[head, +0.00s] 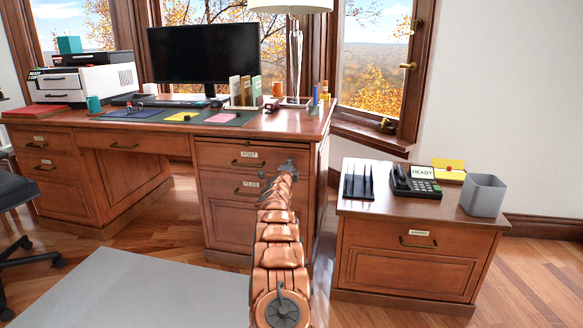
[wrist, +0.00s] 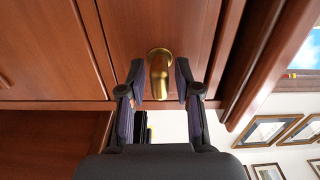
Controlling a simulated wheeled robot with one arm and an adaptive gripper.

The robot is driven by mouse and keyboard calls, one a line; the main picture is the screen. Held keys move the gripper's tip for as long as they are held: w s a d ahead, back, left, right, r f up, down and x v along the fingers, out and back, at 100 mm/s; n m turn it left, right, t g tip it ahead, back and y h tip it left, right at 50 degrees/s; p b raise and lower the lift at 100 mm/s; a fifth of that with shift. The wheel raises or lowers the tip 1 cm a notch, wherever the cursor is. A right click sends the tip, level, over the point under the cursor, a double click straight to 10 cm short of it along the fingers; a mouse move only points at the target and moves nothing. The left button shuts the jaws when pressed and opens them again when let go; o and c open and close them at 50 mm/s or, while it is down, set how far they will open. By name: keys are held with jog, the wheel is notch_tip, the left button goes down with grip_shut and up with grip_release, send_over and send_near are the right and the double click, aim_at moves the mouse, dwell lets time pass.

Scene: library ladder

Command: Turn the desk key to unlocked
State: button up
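My gripper (wrist: 159,84) has its two dark fingers apart, one on each side of a short, rounded brass piece (wrist: 159,66) on a wooden front. Narrow gaps seem to show between the brass and the fingers; contact is unclear. I cannot tell for sure whether this piece is the desk key or a pull. In the head view my gripper (head: 287,166) is at the front of the wooden desk (head: 218,228), near the right edge of its drawers labelled POST and FILES. My arm and gripper hide that spot, so no key can be made out there.
A low cabinet (head: 405,268) stands to the right with a phone (head: 415,182), a black rack (head: 358,182) and a grey bin (head: 484,195) on top. An office chair (head: 18,190) is at the left edge. A grey mat (head: 150,285) lies on the open floor.

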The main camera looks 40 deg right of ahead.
jog(key=shift+o, duration=0.4)
jog(key=shift+s+d, duration=0.1)
jog(key=v, duration=1.2)
dwell(0.7)
dwell(0.5)
